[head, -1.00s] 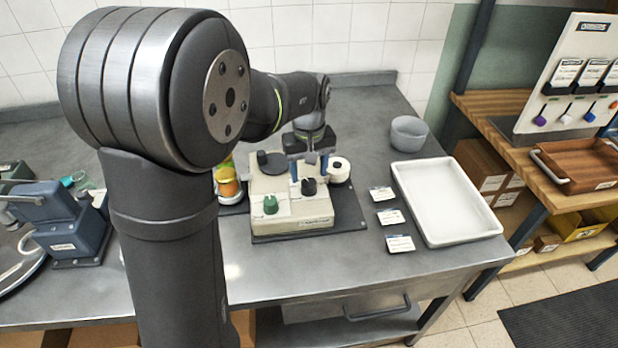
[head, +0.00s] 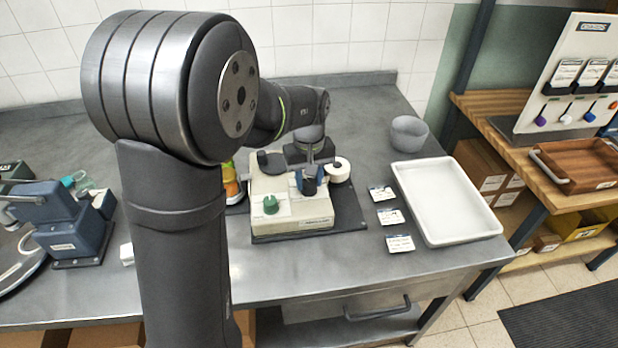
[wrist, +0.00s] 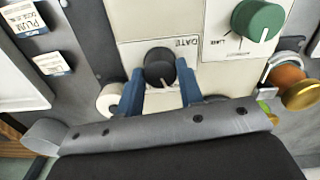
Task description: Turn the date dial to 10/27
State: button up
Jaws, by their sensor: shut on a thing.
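The labelling machine (head: 290,212) is a cream box on a dark base plate on the steel bench. In the wrist view the black date dial (wrist: 159,68) sits on a plate marked "DATE". My gripper (wrist: 161,84) has its two blue fingers on either side of the dial and is shut on it. In the head view my gripper (head: 309,181) points down over the dial, which it partly hides. The date figures are too small or hidden to read. A green knob (wrist: 257,20) is on the same face; it also shows in the head view (head: 270,204).
A white label roll (head: 340,169) is right beside the machine. Label cards (head: 390,216) lie to its right, then an empty white tray (head: 445,200) and a grey bowl (head: 408,133). A blue device (head: 62,222) stands at the left.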

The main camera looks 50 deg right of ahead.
aim_at(309, 182)
jog(key=m, duration=0.4)
jog(key=shift+m, duration=1.8)
jog(key=o, duration=1)
notch_tip(309, 182, up, 18)
jog(key=shift+f, duration=0.25)
